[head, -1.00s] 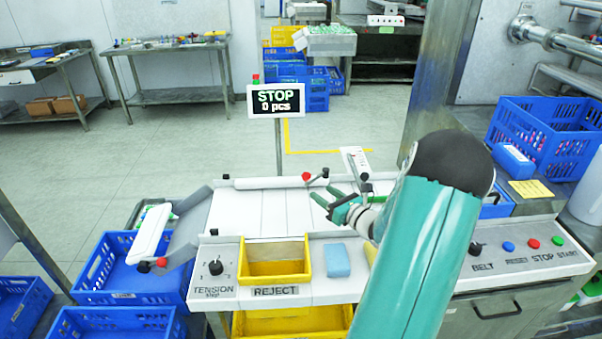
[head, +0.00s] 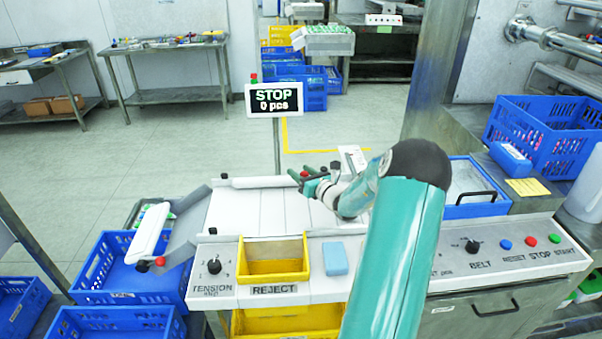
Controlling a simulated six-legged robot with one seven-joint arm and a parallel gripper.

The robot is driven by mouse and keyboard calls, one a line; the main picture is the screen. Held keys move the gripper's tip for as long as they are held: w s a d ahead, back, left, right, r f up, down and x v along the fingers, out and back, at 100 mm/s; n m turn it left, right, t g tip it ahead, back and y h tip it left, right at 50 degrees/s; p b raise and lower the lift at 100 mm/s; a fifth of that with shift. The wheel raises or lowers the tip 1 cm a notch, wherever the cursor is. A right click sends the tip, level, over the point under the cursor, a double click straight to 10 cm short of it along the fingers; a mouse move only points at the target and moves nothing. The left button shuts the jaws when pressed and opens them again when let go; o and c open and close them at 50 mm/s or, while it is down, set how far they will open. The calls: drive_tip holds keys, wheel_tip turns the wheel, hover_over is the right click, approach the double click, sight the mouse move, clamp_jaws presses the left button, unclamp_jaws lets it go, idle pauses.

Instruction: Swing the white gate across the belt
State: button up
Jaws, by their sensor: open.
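The white gate (head: 265,182) lies as a long bar along the far edge of the pale belt (head: 262,211). A black pivot knob shows at its left end, and a red knob (head: 304,174) at its right end. My gripper (head: 300,178) is open at this right end, with its green fingers pointing left. The fingers overlap the red knob in the picture; I cannot tell whether they touch it or are around it.
A STOP display (head: 274,100) stands behind the belt. A yellow reject bin (head: 273,272) and a blue block (head: 335,259) are in front. A white flap (head: 150,231) with another red knob is at left. Control buttons (head: 530,241) are at right.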

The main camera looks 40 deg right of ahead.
drive_tip(key=shift+w, duration=0.2)
clamp_jaws()
drive_tip(key=shift+s, duration=0.1)
drive_tip(key=s+d+n+g+y, duration=0.1)
drive_tip(key=s+n+g+y, duration=0.1)
drive_tip(key=s+n+y, duration=0.4)
drive_tip(key=shift+s+d+n+g+y, duration=0.3)
drive_tip(key=shift+n+y, duration=0.5)
drive_tip(key=shift+y, duration=1.9)
drive_tip(key=shift+w, duration=0.1)
